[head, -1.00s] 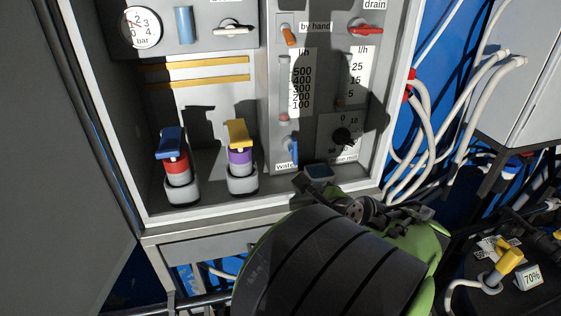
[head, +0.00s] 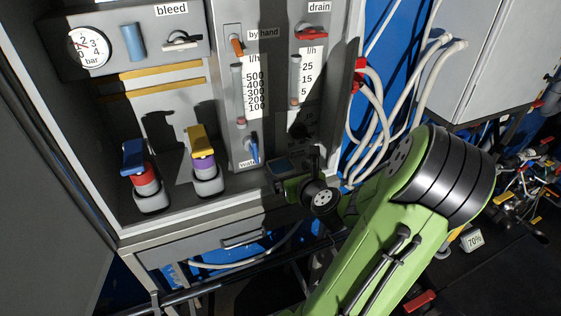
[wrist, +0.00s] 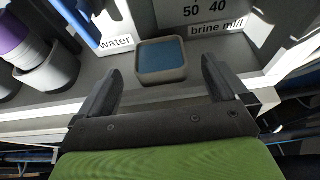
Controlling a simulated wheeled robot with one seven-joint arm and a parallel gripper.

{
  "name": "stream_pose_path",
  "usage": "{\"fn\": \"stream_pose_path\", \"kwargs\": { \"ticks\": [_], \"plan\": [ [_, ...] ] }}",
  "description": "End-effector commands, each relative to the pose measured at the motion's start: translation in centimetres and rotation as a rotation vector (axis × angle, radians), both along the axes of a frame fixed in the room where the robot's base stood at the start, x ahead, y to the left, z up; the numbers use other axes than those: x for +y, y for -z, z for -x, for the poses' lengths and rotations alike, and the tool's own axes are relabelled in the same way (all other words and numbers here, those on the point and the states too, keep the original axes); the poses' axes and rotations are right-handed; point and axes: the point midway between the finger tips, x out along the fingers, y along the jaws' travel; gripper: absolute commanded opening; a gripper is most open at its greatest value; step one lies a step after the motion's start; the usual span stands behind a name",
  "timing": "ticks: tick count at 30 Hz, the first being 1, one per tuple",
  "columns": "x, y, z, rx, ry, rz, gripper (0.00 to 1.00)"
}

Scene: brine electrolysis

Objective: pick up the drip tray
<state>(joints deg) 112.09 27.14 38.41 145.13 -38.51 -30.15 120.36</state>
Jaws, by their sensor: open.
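The drip tray (wrist: 163,78) is a small square grey tray with a blue inner face. It sits on the cabinet floor, straight ahead in the wrist view, under the dials. In the head view the tray (head: 283,177) shows just left of my gripper, partly covered by it. My gripper (wrist: 160,66) is open and empty, with one finger to each side of the tray's near end in the picture. The tray appears a little beyond the fingertips. I cannot tell whether either finger touches it.
Two capped bottles, one red with a blue top (head: 145,178) and one purple with a yellow top (head: 203,163), stand in holders on the cabinet floor to the left. The panel with flow tubes rises behind the tray. White hoses (head: 368,130) hang at the right.

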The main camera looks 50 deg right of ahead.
Motion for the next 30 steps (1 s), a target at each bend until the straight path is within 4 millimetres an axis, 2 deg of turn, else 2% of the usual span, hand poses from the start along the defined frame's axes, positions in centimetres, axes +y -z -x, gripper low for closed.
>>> {"fn": "stream_pose_path", "kwargs": {
  "ticks": [1,2,9,16,24,30],
  "plan": [
    [-0.1,-0.8,-0.5,-0.005,-0.006,-0.008,1.00],
    [-0.2,-0.7,-0.7,-0.003,-0.004,-0.008,1.00],
    [-0.9,0.8,-1.9,0.013,-0.002,-0.004,1.00],
    [-2.8,2.4,-5.2,0.013,-0.002,-0.001,1.00],
    [-3.2,2.8,-5.6,0.014,0.001,-0.002,1.00],
    [-3.2,2.8,-5.6,0.014,0.001,-0.002,0.69]
  ]
}}
